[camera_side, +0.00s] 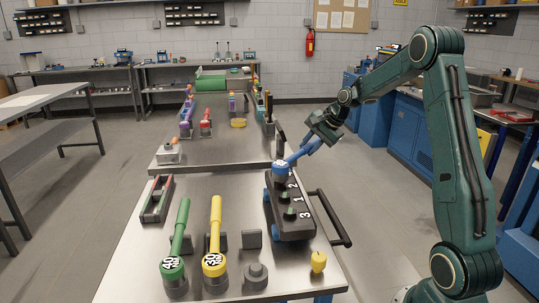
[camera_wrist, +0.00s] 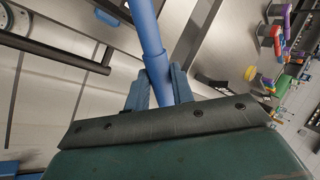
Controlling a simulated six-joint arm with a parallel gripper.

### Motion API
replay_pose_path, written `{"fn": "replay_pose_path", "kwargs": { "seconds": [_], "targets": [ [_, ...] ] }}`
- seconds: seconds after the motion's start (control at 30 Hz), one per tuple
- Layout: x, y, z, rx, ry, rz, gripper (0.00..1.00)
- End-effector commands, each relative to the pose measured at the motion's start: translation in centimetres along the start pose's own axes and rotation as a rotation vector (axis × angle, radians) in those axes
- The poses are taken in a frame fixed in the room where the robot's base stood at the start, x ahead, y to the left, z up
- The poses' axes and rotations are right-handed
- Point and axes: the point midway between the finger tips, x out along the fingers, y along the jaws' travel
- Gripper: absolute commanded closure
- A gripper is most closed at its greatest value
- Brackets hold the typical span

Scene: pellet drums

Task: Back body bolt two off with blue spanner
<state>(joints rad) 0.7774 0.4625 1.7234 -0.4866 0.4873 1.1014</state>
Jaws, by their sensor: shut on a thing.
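My gripper (camera_side: 312,146) is shut on the handle of the blue spanner (camera_side: 295,158). The spanner slants down left to its round head, which is at the far end of the black body (camera_side: 292,226), by the number 2. The head hides what is under it; I cannot tell whether it is seated on a bolt. Two green-topped bolts (camera_side: 285,197) show nearer on the body, beside the numbers 1 and 3. In the wrist view the blue handle (camera_wrist: 147,35) runs up from between my fingertips (camera_wrist: 158,78).
A grey block (camera_side: 255,277), a yellow piece (camera_side: 318,262) and a red-and-black rack (camera_side: 157,198) are also on the bench. A black bar handle (camera_side: 333,222) sticks out at the right edge.

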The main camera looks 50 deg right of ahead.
Motion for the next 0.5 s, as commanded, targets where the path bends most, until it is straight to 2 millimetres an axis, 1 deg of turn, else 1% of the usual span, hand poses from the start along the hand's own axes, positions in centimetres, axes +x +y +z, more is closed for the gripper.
{"fn": "replay_pose_path", "kwargs": {
  "seconds": [0.1,0.5],
  "targets": [
    [-0.36,-0.29,-0.02,-0.001,0.002,-0.003,1.00],
    [-0.63,-0.47,0.00,-0.002,0.001,-0.003,1.00]
  ]
}}
